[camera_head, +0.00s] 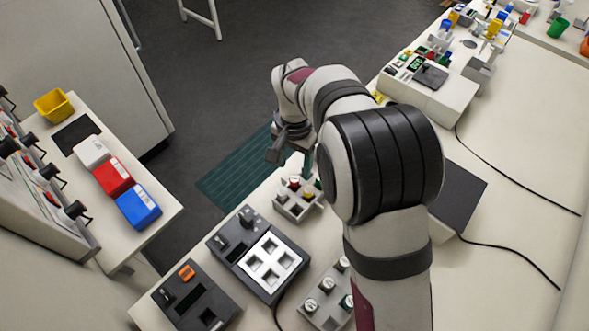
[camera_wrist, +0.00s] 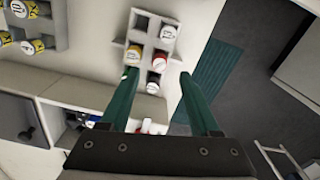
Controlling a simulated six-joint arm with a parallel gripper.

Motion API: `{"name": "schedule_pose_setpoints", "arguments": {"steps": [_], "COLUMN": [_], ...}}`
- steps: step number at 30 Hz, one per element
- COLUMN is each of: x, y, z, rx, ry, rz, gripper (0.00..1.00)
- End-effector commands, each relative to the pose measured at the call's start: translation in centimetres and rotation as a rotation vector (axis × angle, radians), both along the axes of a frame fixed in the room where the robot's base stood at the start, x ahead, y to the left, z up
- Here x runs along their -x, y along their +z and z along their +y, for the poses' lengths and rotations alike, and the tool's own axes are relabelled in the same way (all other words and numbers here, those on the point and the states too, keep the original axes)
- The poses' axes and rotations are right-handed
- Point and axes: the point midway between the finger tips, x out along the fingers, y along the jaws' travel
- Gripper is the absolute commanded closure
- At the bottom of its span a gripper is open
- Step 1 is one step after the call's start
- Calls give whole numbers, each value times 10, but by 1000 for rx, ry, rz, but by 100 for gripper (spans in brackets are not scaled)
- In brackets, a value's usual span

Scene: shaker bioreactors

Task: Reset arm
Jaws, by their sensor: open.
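My gripper (camera_wrist: 158,98) is open in the wrist view, with its two green fingers apart and nothing between them. In the head view my gripper (camera_head: 300,160) is partly hidden by my arm, above the bench's far edge. A grey rack (camera_head: 296,210) with several small capped bottles stands on the bench below it. The rack (camera_wrist: 133,38) also shows in the wrist view, beyond the fingertips, with white, red and dark caps. I cannot tell the exact height of my gripper over it.
A shaker with a white four-slot plate (camera_head: 272,262) and a dark device with an orange part (camera_head: 188,300) stand at the front. A second bottle rack (camera_head: 322,305) is beside my arm. A side table holds white, red and blue boxes (camera_head: 113,177). Cables cross the right bench.

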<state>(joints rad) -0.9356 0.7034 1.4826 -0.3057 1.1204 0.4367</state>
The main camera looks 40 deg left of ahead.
Motion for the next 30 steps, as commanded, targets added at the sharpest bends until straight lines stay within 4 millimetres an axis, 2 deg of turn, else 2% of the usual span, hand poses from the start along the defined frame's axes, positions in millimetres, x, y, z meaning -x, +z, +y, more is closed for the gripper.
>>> {"name": "schedule_pose_setpoints", "arguments": {"steps": [4,16,18,20,23,24,26,27,30], "x": [0,0,-5,-14,-21,-14,8,28,84], "y": [9,10,19,37,82,99,117,125,128], "z": [0,-1,-13,-40,-126,-166,-223,-256,-310], "rx": [1,0,-3,-10,-27,-38,-58,-72,-107], "ry": [1,-1,-21,-66,-198,-259,-354,-418,-550], "rz": [0,0,2,7,27,35,48,54,66], "gripper": [37,37,37,37,37,37,37,37,37]}}
